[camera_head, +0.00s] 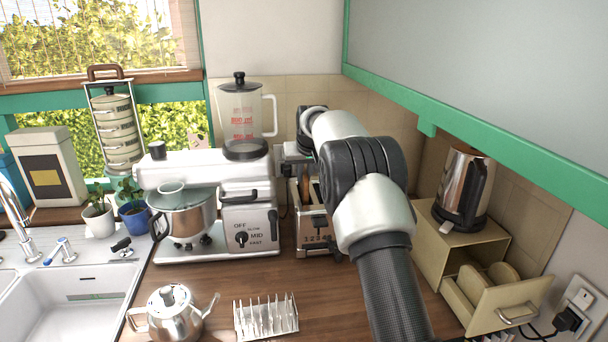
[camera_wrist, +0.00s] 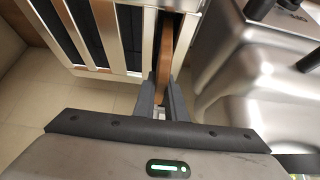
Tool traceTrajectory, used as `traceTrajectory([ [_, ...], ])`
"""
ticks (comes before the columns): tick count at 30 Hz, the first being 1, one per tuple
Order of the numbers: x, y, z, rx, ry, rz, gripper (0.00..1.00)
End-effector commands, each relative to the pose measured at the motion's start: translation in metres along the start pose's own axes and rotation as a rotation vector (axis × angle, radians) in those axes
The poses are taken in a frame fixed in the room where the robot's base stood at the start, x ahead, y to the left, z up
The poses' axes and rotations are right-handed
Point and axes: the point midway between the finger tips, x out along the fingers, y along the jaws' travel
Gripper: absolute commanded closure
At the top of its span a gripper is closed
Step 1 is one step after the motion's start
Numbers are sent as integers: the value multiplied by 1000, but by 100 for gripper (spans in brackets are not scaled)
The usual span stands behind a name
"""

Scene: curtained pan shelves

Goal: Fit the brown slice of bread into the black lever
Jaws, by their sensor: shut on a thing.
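The metal toaster (camera_head: 313,236) stands on the counter right of the stand mixer, with a small black lever (camera_head: 318,222) on its front. In the wrist view, the toaster's metal bars and dark slots (camera_wrist: 105,30) fill the upper left. My gripper (camera_wrist: 165,88) is shut on the brown slice of bread (camera_wrist: 164,50), which is seen edge-on between the toaster's metal bars at its right-hand slot. How deep the slice sits cannot be told. In the head view, my arm hides part of the toaster, and the fingers do not show clearly.
A stand mixer (camera_head: 247,215) stands close left of the toaster. At right, a bread box (camera_head: 432,250) carries a kettle (camera_head: 463,190), and its open drawer (camera_head: 510,305) holds bread slices. A wire rack (camera_head: 266,318) and a teapot (camera_head: 172,312) stand in front.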

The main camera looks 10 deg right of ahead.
Motion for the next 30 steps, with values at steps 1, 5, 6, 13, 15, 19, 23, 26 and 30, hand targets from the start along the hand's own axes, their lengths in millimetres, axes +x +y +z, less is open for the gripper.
traceTrajectory([
  [1, 2, 0, 1, 0, 0, 0, 100],
  [5, 4, 0, 3, 0, 0, 0, 100],
  [6, 5, 0, 4, 0, 0, 0, 100],
  [13, 10, 0, 7, 0, 0, 0, 100],
  [15, 12, 0, 8, 0, 0, 0, 100],
  [19, 14, 0, 9, 0, 0, 0, 100],
  [23, 17, 0, 11, 0, 0, 0, 100],
  [26, 19, 0, 13, 0, 0, 0, 100],
  [30, 22, 0, 14, 0, 0, 0, 100],
])
